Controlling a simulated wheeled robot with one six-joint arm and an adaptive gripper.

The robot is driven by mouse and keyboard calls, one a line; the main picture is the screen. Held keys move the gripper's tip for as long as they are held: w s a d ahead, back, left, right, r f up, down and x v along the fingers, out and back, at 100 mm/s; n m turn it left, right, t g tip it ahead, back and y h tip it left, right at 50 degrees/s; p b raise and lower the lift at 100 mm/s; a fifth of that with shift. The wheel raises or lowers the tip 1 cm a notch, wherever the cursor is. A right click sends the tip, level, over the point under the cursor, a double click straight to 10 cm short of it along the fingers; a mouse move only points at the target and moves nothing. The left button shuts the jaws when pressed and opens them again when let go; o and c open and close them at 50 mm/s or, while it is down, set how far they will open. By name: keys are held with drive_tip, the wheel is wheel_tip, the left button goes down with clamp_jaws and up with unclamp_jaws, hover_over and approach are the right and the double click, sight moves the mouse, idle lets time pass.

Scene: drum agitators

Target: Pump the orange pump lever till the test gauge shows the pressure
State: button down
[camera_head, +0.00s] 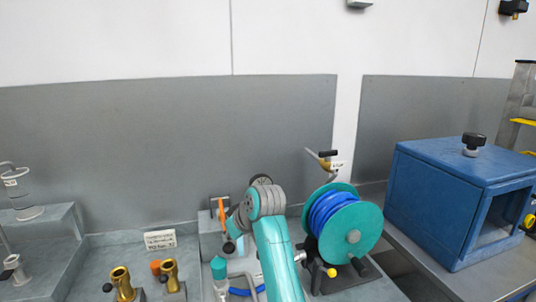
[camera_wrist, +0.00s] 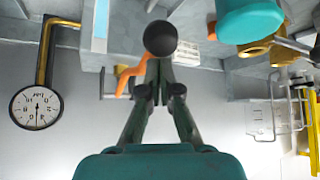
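In the wrist view the orange pump lever (camera_wrist: 128,75) runs to a black ball knob (camera_wrist: 160,38) straight ahead of my gripper (camera_wrist: 160,68). My fingers are drawn close together just by the knob, which hides their tips. I cannot tell whether any of the lever is between them. The head view shows the orange pump lever (camera_head: 221,213) and black knob (camera_head: 229,247) left of my arm, which covers my fingertips. The round white test gauge (camera_wrist: 37,107) on a brass pipe is at the wrist view's left; its needle points down in the picture, its numbers too small to read.
A teal reel (camera_head: 361,228) with blue hose stands close right of my arm. A blue box (camera_head: 457,195) is farther right. Brass fittings (camera_head: 121,280) and a small sign (camera_head: 160,239) are to the left. A grey wall panel (camera_head: 150,140) closes the back.

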wheel_tip(320, 180, up, 13)
drive_tip(key=shift+w+f, duration=0.2)
drive_tip(key=shift+w, duration=0.2)
idle(0.9)
